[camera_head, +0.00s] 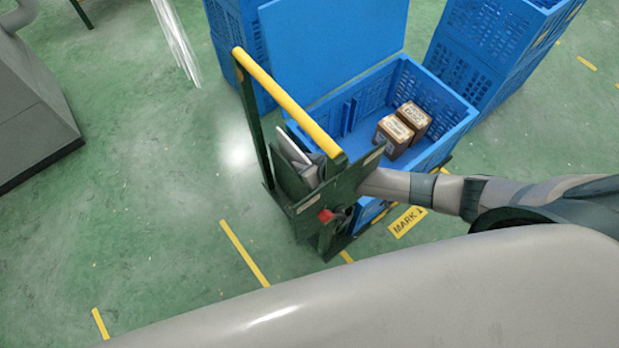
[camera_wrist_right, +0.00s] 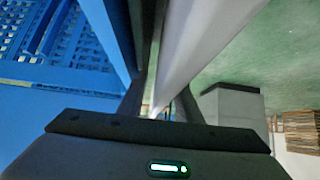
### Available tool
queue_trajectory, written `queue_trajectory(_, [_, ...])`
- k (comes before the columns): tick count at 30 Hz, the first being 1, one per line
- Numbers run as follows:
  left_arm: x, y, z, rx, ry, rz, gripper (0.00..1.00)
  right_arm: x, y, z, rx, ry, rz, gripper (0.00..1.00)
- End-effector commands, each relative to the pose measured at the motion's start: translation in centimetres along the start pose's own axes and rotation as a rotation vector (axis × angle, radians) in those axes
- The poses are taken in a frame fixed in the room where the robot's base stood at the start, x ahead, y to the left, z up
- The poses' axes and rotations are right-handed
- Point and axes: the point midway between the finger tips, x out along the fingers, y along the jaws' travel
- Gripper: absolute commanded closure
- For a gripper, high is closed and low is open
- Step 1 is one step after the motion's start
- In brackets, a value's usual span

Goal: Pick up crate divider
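A thin pale panel (camera_head: 293,147), which looks like the crate divider, stands on edge at the near left end of the trolley, by its dark green end frame. My right arm comes in from the right across the trolley, and my right gripper (camera_head: 312,172) is close against this panel, partly hidden by the frame. In the right wrist view a long pale piece (camera_wrist_right: 205,45) runs up from between the dark fingers of my right gripper (camera_wrist_right: 160,108). I cannot tell whether the fingers are closed on it. My left gripper is not in view.
The trolley's yellow handle (camera_head: 285,98) rises beside the gripper. A blue crate (camera_head: 452,103) on the trolley holds two brown boxes (camera_head: 403,125). A large blue panel (camera_head: 335,45) stands behind it. Stacked blue crates (camera_head: 480,50) are at upper right. Green floor is free at left.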

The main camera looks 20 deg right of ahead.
Motion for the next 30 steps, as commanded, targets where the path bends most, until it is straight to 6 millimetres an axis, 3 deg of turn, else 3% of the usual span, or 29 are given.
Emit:
queue_trajectory(14, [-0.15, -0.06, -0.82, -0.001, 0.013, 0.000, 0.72, 0.09, 0.01, -0.01, 0.000, 0.000, 0.000, 0.69])
queue_trajectory(18, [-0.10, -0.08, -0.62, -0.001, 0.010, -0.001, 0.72, 0.09, 0.01, -0.01, 0.000, 0.000, 0.000, 0.97])
queue_trajectory(19, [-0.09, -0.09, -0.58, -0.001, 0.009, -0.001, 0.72, 0.09, 0.01, -0.01, 0.000, 0.000, 0.000, 1.00])
queue_trajectory(30, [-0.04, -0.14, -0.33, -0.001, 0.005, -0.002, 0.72, 0.09, 0.01, 0.00, 0.000, 0.000, 0.000, 1.00])
